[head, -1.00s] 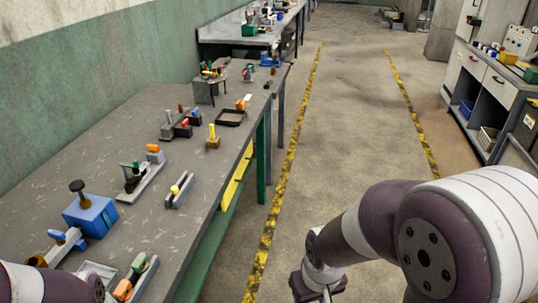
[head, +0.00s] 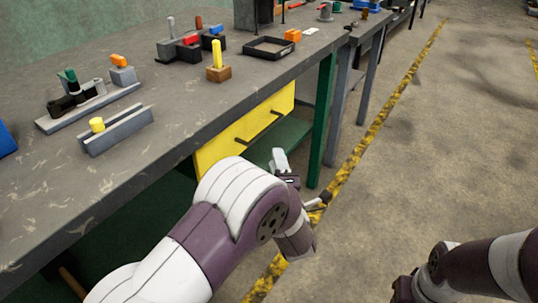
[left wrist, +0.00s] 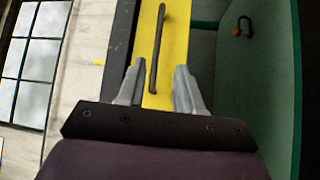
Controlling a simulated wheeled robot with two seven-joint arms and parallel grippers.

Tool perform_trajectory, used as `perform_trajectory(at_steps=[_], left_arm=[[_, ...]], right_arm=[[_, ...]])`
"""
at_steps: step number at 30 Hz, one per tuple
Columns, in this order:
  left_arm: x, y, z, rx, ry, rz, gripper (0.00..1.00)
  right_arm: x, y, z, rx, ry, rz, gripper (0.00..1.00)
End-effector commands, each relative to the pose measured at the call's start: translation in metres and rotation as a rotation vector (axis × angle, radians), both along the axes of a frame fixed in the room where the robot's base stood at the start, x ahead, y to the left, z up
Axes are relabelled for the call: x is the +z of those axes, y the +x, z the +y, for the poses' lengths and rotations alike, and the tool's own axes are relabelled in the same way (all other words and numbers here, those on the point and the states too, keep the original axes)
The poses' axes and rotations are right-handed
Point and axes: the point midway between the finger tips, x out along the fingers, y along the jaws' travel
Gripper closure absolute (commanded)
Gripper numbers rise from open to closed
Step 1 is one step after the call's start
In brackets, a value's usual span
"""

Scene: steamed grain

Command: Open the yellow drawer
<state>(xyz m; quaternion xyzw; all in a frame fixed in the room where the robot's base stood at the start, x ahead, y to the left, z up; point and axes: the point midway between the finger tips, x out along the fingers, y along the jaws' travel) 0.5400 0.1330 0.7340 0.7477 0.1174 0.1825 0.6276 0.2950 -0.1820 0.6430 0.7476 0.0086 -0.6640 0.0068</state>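The yellow drawer (head: 215,150) sits under the workbench top, its front seeming flush below the edge, with a dark bar handle (head: 258,126). My left gripper (head: 280,161) is in front of the drawer, to the right of the handle in the head view. In the left wrist view, the open fingers (left wrist: 158,82) point at the yellow front (left wrist: 177,45), and the dark handle (left wrist: 156,50) runs lengthwise between them; I cannot tell whether they touch it. My right arm is at the lower right of the head view, with its gripper's fingers out of sight.
The workbench top (head: 75,200) carries a wooden block with a yellow peg (head: 218,65), a black tray (head: 268,48) and several fixtures. A green table leg (head: 322,125) stands right of the drawer. Open floor (head: 440,150) lies to the right.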

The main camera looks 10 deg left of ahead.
Motion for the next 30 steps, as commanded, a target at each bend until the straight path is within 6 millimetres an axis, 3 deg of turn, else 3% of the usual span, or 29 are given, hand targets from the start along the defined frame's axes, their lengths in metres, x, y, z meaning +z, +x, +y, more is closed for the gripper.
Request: perform_trajectory(at_steps=[4, 15, 20, 27, 28, 30], left_arm=[[0.003, 0.019, 0.011, 0.013, -0.007, -0.021, 0.65], [0.016, 0.097, 0.046, 0.009, -0.004, -0.018, 0.65], [0.019, 0.110, 0.052, 0.007, -0.004, -0.016, 0.65], [0.020, 0.112, 0.052, 0.006, -0.003, -0.016, 0.65], [0.020, 0.112, 0.052, 0.006, -0.003, -0.016, 0.68], [0.020, 0.112, 0.052, 0.006, -0.003, -0.016, 0.91]], right_arm=[[-0.006, 0.000, 0.000, 0.000, 0.000, -0.001, 0.57], [-0.024, 0.000, 0.000, 0.000, 0.000, -0.001, 0.57], [-0.026, 0.000, 0.000, 0.000, 0.000, -0.001, 0.57], [-0.026, 0.000, 0.000, 0.000, 0.000, -0.001, 0.57], [-0.026, 0.000, 0.000, 0.000, 0.000, -0.001, 0.57], [-0.026, 0.000, 0.000, 0.000, 0.000, -0.001, 0.57]])
